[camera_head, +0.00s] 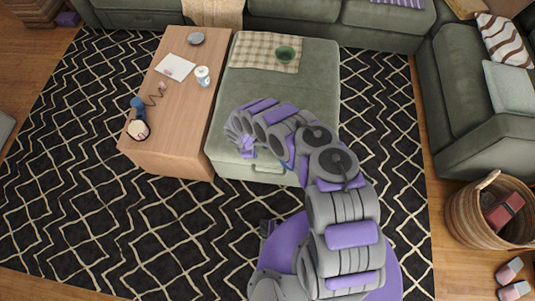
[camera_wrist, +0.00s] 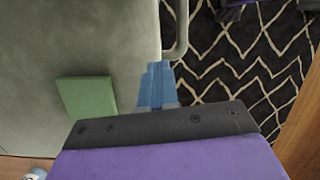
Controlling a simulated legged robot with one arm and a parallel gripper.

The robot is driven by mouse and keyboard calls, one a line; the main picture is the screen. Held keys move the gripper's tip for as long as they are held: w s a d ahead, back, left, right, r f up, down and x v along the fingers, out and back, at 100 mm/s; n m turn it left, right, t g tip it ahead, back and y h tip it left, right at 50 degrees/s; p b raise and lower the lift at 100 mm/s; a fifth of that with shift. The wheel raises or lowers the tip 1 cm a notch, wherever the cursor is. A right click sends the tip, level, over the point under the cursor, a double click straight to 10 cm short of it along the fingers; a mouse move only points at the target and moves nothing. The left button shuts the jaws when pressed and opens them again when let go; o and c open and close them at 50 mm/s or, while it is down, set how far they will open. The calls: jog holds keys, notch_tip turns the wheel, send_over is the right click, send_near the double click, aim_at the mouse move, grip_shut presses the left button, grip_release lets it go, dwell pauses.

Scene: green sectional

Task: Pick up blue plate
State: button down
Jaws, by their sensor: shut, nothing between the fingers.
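I cannot make out a clearly blue plate in either view. A small round grey dish (camera_head: 196,38) lies at the far end of the wooden table; its exact kind is unclear. My gripper (camera_head: 247,150) is over the near left part of the green ottoman (camera_head: 314,80), well apart from that dish. In the wrist view its blue fingers (camera_wrist: 157,84) are together with nothing between them. A flat green square object (camera_wrist: 86,97) lies on the ottoman beside the fingers; my arm may hide it in the head view.
The wooden table (camera_head: 180,110) holds a white sheet (camera_head: 175,67), a white can (camera_head: 203,76), a small blue object (camera_head: 137,103) and a round item (camera_head: 138,130). A green bowl (camera_head: 285,54) sits on the ottoman's cloth. A basket (camera_head: 464,212) stands right. The rug (camera_head: 80,200) is clear at left.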

jog(key=d, duration=0.4)
jog(key=d+b, duration=0.1)
jog(key=d, duration=0.7)
jog(key=shift+w+d+r+b, duration=0.1)
jog(key=shift+w+r+b, duration=0.05)
jog(key=shift+w+b, duration=0.25)
jog(key=shift+f, duration=0.35)
jog(key=shift+a+f+b, duration=0.55)
jog(key=shift+b, duration=0.05)
jog(key=shift+d+r, duration=0.1)
jog(key=shift+d, duration=0.35)
jog(key=shift+a, duration=0.25)
jog(key=shift+a+p, duration=0.3)
jog(key=shift+a, duration=1.2)
jog(key=shift+s+d+r+p, duration=0.1)
jog(key=shift+d+r+p, duration=0.25)
jog(key=shift+d+r, duration=0.5)
jog(key=shift+d, duration=0.15)
jog(key=shift+s, duration=0.1)
jog(key=shift+a, duration=0.35)
jog(key=a+p, duration=0.2)
jog(key=a, duration=1)
jog(key=shift+s, duration=0.4)
